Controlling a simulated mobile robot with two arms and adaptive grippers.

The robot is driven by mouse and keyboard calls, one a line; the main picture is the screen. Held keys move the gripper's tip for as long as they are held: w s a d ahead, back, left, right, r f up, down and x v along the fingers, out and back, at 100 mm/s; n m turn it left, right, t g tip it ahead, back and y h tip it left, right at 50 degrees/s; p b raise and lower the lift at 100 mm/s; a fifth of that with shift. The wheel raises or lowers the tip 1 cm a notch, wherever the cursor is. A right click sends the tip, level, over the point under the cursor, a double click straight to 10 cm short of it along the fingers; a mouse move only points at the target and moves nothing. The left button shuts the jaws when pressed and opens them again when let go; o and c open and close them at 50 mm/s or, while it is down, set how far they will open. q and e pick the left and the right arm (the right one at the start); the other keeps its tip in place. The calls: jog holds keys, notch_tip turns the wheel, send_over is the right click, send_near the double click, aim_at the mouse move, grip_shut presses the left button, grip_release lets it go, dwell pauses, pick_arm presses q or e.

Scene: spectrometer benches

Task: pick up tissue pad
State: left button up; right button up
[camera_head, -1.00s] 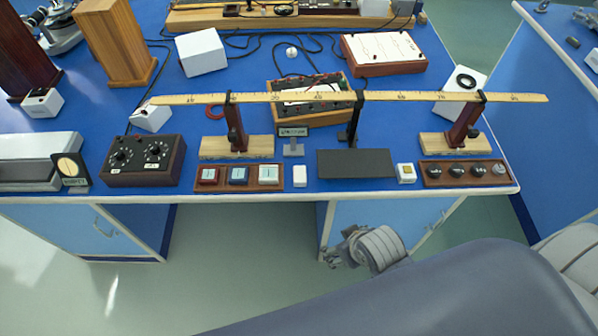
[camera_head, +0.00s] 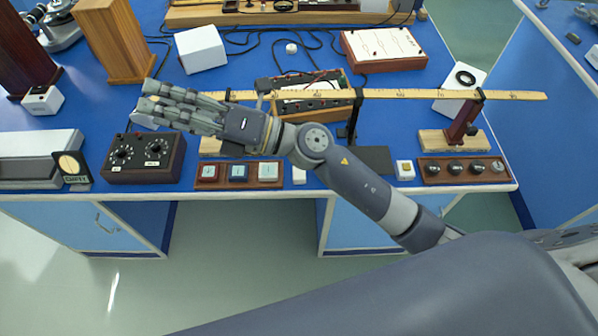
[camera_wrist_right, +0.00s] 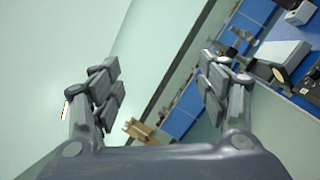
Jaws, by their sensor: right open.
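I cannot tell for sure which thing is the tissue pad. My left gripper is out of view.
A wooden ruler (camera_head: 420,94) lies across stands, one (camera_head: 465,125) at the right. A black dial box (camera_head: 143,158), a tray of coloured blocks (camera_head: 238,185) and a knob strip (camera_head: 462,181) line the front. A white box (camera_head: 200,50) and tall wooden block (camera_head: 115,40) stand behind.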

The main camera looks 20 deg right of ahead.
jog(key=s+a+f+n+g+h, duration=0.3)
jog(key=f+n+g, duration=0.4)
jog(key=f+n, duration=0.1)
jog(key=n+g+h+p, duration=0.1)
jog(key=n+h, duration=0.4)
jog(key=h, duration=1.2)
send_over(296, 171)
jog(key=f, duration=1.9)
jog(key=shift+s+a+f, duration=0.1)
jog(key=shift+s+a, duration=0.1)
jog(key=shift+a, duration=0.1)
jog(key=f, duration=0.1)
jog(key=f+p, duration=0.1)
jog(key=f, duration=0.1)
jog(key=f+p, duration=0.1)
jog(key=shift+w+d+f, duration=0.15)
jog(key=shift+d+f, duration=0.1)
jog(key=shift+f, duration=0.65)
jog(key=c, duration=0.9)
